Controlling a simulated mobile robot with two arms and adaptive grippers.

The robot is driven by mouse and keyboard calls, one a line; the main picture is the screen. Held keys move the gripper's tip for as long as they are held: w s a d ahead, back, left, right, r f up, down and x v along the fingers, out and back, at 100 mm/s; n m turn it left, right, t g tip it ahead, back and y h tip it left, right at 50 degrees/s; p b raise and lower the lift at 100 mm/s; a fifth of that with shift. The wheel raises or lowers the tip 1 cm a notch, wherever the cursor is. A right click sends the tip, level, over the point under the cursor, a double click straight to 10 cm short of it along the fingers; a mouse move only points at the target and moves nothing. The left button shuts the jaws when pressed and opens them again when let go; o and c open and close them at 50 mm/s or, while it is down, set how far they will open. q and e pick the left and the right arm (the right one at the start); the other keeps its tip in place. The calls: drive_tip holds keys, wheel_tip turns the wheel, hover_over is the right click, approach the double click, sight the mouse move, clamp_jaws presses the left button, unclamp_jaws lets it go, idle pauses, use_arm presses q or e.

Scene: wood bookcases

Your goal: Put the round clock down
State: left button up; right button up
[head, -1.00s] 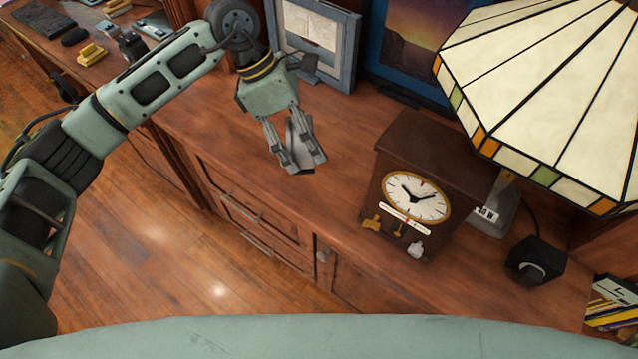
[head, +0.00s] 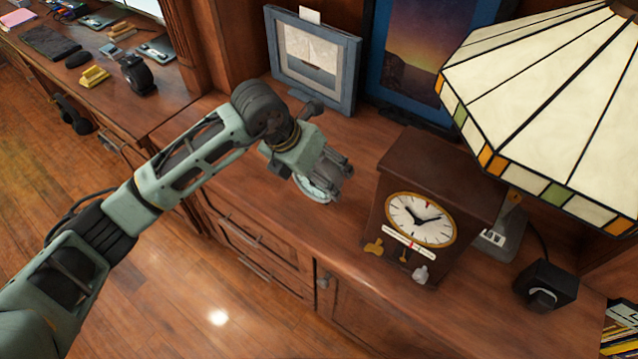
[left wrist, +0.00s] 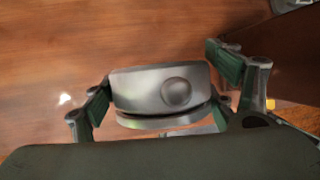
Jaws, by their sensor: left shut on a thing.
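My left gripper (head: 328,178) is over the wooden cabinet top, left of the boxy mantel clock. It is shut on the round clock (head: 314,190), whose pale curved rim shows below the fingers. The fingers hide much of it. In the left wrist view the round clock (left wrist: 160,92) is a silver-grey, edge-on body with a round knob, between the two fingers of the left gripper (left wrist: 165,98). Its face is hidden, and I cannot tell whether it touches the cabinet top (head: 225,130). My right gripper is not in view.
The brown mantel clock (head: 425,205) stands close on the right. A stained-glass lamp (head: 550,110) overhangs farther right, near a small black box (head: 545,287). Framed pictures (head: 312,58) stand behind. Cabinet top left of the gripper is bare.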

use_arm(q)
drive_tip(key=shift+f, duration=1.9)
drive_tip(key=shift+f, duration=0.2)
drive_tip(key=o, duration=1.5)
drive_tip(key=shift+r, duration=0.1)
drive_tip(key=shift+r+p, duration=0.15)
drive_tip(key=shift+p, duration=0.2)
drive_tip(key=b+v, duration=0.1)
drive_tip(key=v, duration=1.1)
drive_tip(key=shift+s, duration=0.1)
